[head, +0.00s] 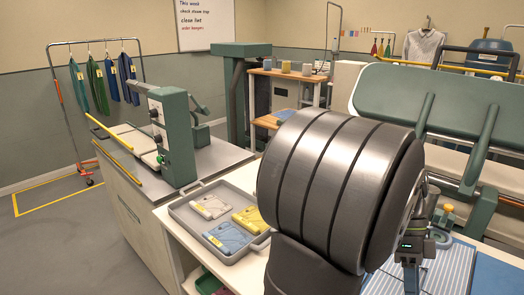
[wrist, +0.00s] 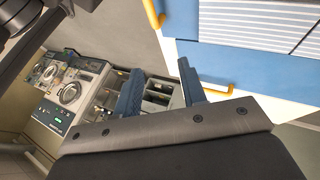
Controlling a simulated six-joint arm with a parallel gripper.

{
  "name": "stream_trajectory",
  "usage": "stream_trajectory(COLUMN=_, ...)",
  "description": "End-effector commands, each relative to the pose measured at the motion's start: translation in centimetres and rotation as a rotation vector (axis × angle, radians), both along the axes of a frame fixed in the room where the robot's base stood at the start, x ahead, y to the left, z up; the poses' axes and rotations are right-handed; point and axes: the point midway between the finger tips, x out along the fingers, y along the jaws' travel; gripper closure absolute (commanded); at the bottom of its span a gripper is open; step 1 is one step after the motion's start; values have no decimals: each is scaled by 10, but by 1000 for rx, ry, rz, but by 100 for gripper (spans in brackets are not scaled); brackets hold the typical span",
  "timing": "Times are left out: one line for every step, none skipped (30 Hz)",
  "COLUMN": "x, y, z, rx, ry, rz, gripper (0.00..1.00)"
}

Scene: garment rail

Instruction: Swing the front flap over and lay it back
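A striped pale cloth (head: 445,272) lies on a blue surface (head: 497,272) at the lower right of the head view. In the wrist view the striped cloth (wrist: 262,28) shows at the upper right, on the blue surface (wrist: 235,62). I cannot make out which part is the front flap. My gripper (head: 410,270) hangs near the cloth's left side in the head view, partly hidden by my arm. In the wrist view my gripper (wrist: 160,76) has two fingers well apart, with nothing between them. The cloth lies beyond the fingers.
Yellow-orange handles (wrist: 215,87) sit at the blue surface's edge. A grey tray (head: 188,222) with folded garments stands left of my arm. A green padded press (head: 440,100) stands behind the cloth. A green machine (head: 172,135) stands on the left counter. My arm hides the middle.

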Motion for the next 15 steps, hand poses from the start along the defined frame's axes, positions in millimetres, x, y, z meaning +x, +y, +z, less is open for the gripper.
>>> stream_trajectory(x=6, y=-6, z=5, rx=-1, ry=0, rz=-1, gripper=62)
stream_trajectory(x=9, y=-9, z=8, rx=-1, ry=-1, rz=0, gripper=62)
stream_trajectory(x=13, y=-13, z=13, rx=-1, ry=-1, rz=0, gripper=62)
stream_trajectory(x=16, y=-16, z=16, rx=-1, ry=-1, rz=0, gripper=62)
stream_trajectory(x=19, y=-19, z=18, rx=-1, ry=-1, rz=0, gripper=62)
stream_trajectory(x=23, y=-23, z=21, rx=0, ry=0, rz=0, gripper=62)
stream_trajectory(x=26, y=-26, z=24, rx=-1, ry=-1, rz=0, gripper=62)
stream_trajectory(x=29, y=-29, z=26, rx=-1, ry=-1, rz=0, gripper=62)
stream_trajectory(x=33, y=-33, z=29, rx=0, ry=0, rz=0, gripper=62)
stream_trajectory(x=36, y=-36, z=32, rx=0, ry=0, rz=0, gripper=62)
stream_trajectory(x=39, y=-39, z=34, rx=0, ry=0, rz=0, gripper=62)
stream_trajectory(x=42, y=-42, z=36, rx=-1, ry=-1, rz=0, gripper=62)
stream_trajectory(x=45, y=-45, z=37, rx=0, ry=0, rz=0, gripper=62)
stream_trajectory(x=47, y=-47, z=39, rx=0, ry=0, rz=0, gripper=62)
stream_trajectory(x=50, y=-50, z=41, rx=0, ry=0, rz=0, gripper=62)
